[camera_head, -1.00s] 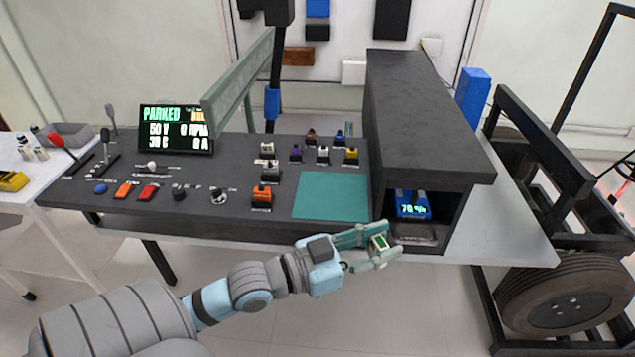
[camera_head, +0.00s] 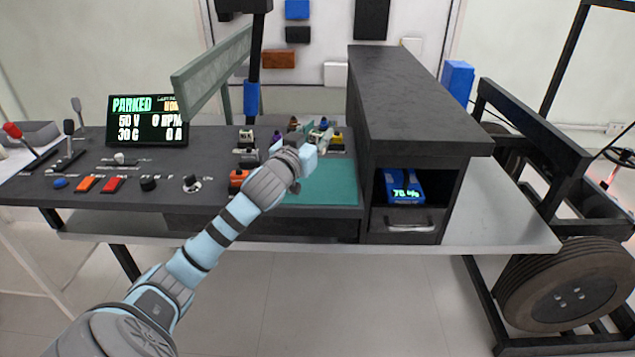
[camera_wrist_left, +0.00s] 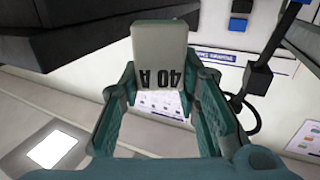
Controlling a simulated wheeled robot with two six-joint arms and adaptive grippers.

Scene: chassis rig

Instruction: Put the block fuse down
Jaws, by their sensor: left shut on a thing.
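My left gripper (camera_head: 316,134) reaches over the dark panel, above the far part of the green mat (camera_head: 325,190), near the row of small coloured blocks. In the left wrist view, the block fuse (camera_wrist_left: 160,45) is a pale beige block marked "40 A". The green fingers (camera_wrist_left: 165,95) are shut on it, one on each side. In the head view, my own wrist mostly hides the fingers and the fuse. I cannot tell whether the fuse touches anything below. My right gripper is not in view.
A dark housing (camera_head: 415,90) stands right of the mat, with a blue lit unit (camera_head: 402,188) in its opening. A screen reading PARKED (camera_head: 147,120), levers and buttons are on the left. A green bar (camera_head: 212,72) rises behind the panel. The near mat is bare.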

